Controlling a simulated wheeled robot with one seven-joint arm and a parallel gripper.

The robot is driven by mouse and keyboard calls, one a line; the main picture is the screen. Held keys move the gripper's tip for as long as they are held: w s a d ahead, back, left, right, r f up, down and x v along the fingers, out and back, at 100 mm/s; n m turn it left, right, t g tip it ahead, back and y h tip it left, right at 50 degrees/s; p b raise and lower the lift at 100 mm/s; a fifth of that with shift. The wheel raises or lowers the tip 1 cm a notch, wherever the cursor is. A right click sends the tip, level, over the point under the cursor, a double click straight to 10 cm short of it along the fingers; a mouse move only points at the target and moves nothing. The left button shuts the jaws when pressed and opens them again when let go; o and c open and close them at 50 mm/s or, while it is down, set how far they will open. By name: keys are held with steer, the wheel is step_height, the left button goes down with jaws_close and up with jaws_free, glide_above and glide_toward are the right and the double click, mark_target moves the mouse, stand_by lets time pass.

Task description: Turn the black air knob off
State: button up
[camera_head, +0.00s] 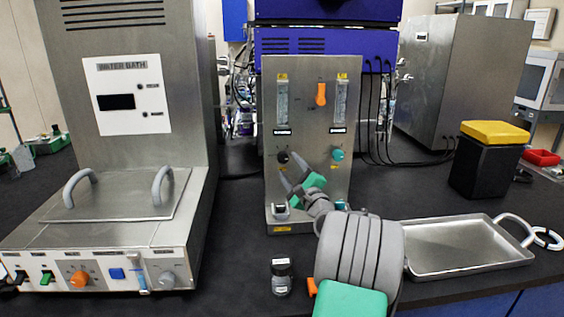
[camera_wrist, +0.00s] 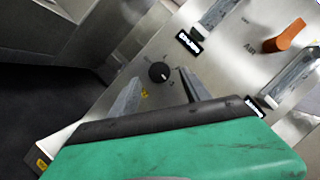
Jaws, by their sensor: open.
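The black air knob (camera_head: 283,157) sits on the left side of the upright metal flow panel (camera_head: 308,110), below the left flow tube. In the wrist view the black knob (camera_wrist: 159,72) shows round and dark, with a small light mark on it. My gripper (camera_head: 290,176) is open, its fingers just below and in front of the knob. In the wrist view the two fingertips of my gripper (camera_wrist: 158,92) lie on either side below the knob, apart from it as far as I can tell. The gripper appears empty.
A teal knob (camera_head: 338,155) and an orange knob (camera_head: 321,94) are on the same panel. A water bath (camera_head: 150,100) stands left. A small bottle (camera_head: 281,276), a metal tray (camera_head: 455,262) and a black bin with yellow lid (camera_head: 487,165) stand on the bench.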

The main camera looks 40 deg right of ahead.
mark_target(284, 160)
steer(key=x, duration=0.4)
jaws_close()
stand_by(0.5)
